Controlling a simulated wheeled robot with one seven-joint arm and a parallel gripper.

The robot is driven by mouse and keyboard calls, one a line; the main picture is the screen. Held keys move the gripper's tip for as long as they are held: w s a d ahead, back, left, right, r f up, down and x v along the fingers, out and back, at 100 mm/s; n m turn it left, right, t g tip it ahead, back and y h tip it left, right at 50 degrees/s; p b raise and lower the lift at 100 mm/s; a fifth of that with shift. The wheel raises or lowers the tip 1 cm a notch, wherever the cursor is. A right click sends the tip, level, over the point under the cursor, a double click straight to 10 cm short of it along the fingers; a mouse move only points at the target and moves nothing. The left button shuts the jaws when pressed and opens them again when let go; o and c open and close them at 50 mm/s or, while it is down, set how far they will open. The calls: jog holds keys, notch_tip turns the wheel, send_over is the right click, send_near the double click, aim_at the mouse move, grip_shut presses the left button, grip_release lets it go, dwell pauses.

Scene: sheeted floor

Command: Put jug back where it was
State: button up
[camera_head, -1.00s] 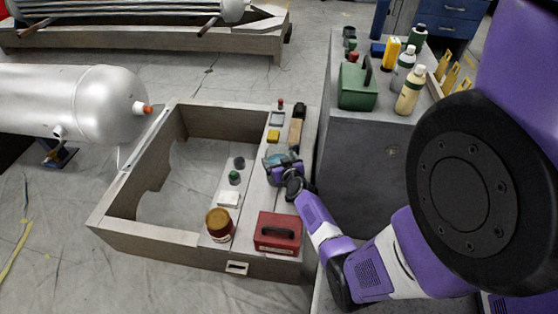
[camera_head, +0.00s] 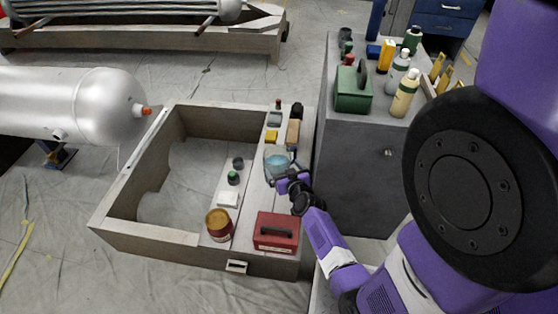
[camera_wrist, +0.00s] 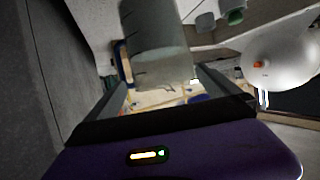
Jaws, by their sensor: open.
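The jug (camera_head: 277,163) is a clear, blue-tinted vessel standing upright on the right-hand ledge of the wooden frame (camera_head: 146,239). In the wrist view a large grey-green translucent cylinder, which looks like the jug (camera_wrist: 155,45), shows just beyond the fingertips. My gripper (camera_head: 284,182) is at the near right side of the jug in the head view. Its fingers are apart, one on each side in the wrist view (camera_wrist: 163,88), with nothing clasped between them. Whether a fingertip still touches the jug cannot be told.
A wooden block (camera_head: 293,133) and a yellow item (camera_head: 271,137) lie behind the jug. A grey cabinet (camera_head: 360,170) with a green box (camera_head: 353,90) and bottles stands close on the right.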

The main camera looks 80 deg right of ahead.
jog(key=a+r, duration=0.1)
jog(key=a, duration=0.4)
jog(key=a+r+n+t+y, duration=0.1)
jog(key=a, duration=0.5)
jog(key=a+r+n+t, duration=0.1)
jog(key=a, duration=0.4)
jog(key=shift+s+a+r+p, duration=0.1)
jog(key=shift+a+r+p, duration=0.2)
jog(key=shift+r+p, duration=0.1)
jog(key=s+a+r+n+t+y, duration=0.25)
jog(key=a+r, duration=0.35)
jog(key=a, duration=0.4)
jog(key=s+a+r+n+t+y, duration=0.2)
jog(key=a+r+n+y, duration=0.15)
jog(key=a+r, duration=0.5)
jog(key=s+a+r+n+t+y, duration=0.1)
jog(key=s+a+r+n+y, duration=0.2)
jog(key=a+r, duration=0.6)
jog(key=shift+s+a+r+n+y, duration=0.15)
jog(key=shift+s+r+n+y, duration=0.15)
jog(key=shift+s+r+y, duration=0.5)
notch_tip(320, 180, up, 17)
jog(key=p, duration=1.6)
jog(key=shift+f+p, duration=0.15)
jog(key=shift+p, duration=0.25)
